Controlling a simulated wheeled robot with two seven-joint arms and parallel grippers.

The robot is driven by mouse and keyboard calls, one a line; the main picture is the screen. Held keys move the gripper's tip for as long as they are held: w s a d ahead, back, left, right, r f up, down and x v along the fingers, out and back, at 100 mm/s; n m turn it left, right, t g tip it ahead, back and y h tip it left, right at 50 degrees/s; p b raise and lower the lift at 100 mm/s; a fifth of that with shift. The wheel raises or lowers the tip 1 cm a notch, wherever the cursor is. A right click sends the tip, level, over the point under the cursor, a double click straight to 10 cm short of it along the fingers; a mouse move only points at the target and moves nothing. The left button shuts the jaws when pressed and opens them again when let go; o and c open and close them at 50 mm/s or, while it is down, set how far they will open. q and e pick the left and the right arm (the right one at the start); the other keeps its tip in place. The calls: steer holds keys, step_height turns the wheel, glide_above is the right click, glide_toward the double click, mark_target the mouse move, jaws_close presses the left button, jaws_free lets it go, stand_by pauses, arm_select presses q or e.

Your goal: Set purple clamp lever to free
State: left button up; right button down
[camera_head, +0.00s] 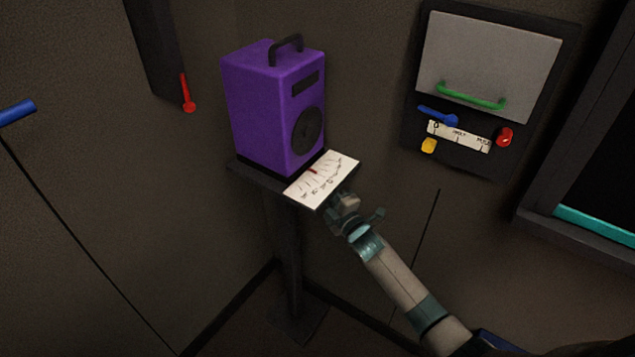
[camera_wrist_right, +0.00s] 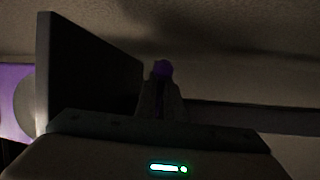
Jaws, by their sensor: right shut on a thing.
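My right gripper (camera_head: 343,203) comes in from the lower right and sits at the right edge of a white scale plate (camera_head: 330,182). In the right wrist view a small rounded purple end, the clamp lever (camera_wrist_right: 162,69), shows between the fingertips (camera_wrist_right: 160,95), and the gripper is shut on it. In the head view the lever is hidden by the gripper and the plate. The plate has tick marks, small unreadable labels and a red pointer (camera_head: 312,170). It adjoins the base of a purple box (camera_head: 268,105) with a black handle. My left gripper is out of view.
The purple box stands on a dark post (camera_head: 288,250) near the corner. A wall panel (camera_head: 408,140) at right carries a green handle (camera_head: 470,97), blue lever (camera_head: 438,115), red knob (camera_head: 505,137) and yellow knob (camera_head: 428,145). A red lever (camera_head: 187,95) hangs at left.

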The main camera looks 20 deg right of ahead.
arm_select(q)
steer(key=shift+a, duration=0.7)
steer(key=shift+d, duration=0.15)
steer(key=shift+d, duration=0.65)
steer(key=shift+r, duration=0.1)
